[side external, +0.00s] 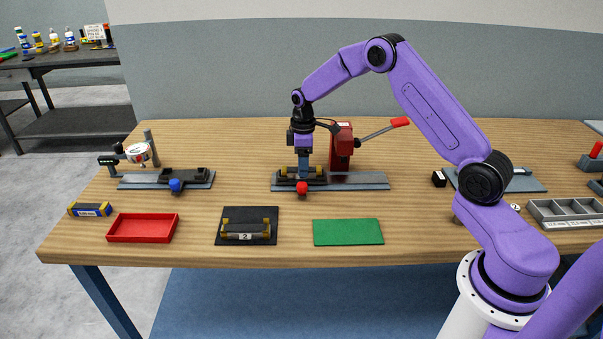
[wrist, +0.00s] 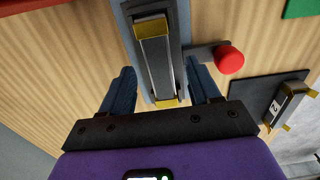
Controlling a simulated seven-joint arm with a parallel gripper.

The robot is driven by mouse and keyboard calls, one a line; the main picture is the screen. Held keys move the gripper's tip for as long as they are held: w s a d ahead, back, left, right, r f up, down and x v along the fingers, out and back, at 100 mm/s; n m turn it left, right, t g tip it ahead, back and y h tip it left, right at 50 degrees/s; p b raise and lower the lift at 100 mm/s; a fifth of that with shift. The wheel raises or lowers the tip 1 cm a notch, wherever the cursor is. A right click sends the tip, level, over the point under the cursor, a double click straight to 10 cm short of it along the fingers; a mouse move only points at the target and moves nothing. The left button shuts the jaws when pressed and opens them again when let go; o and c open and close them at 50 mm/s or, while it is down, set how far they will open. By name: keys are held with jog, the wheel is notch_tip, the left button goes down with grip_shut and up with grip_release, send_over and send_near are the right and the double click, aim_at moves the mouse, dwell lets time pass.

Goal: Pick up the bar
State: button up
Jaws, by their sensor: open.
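A grey bar with yellow ends (wrist: 158,62) lies in the middle fixture (side external: 350,181), which has a red knob (side external: 302,188). My gripper (side external: 304,175) is over this bar, pointing down, and hides its middle in the side view. In the wrist view my gripper (wrist: 162,78) is open, with one finger on each side of the bar and visible gaps between. A second, similar bar marked 2 (side external: 240,229) lies on a black mat (side external: 268,212) at the front; it also shows at the right of the wrist view (wrist: 286,103).
A red press with a lever (side external: 341,147) stands just behind the middle fixture. A left fixture (side external: 135,183) has a blue knob and a dial gauge. A red tray (side external: 113,235), a green mat (side external: 347,232) and a blue-yellow block (side external: 90,209) lie along the front. A grey divided tray (side external: 545,219) is at right.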

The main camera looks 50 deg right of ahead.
jog(key=shift+f, duration=0.6)
grip_shut()
jog(key=shift+r, duration=0.15)
jog(key=shift+r, duration=0.55)
jog(key=s+a+r, duration=0.2)
jog(key=s+r, duration=1.1)
jog(key=shift+s+r, duration=0.35)
jog(key=shift+s, duration=0.05)
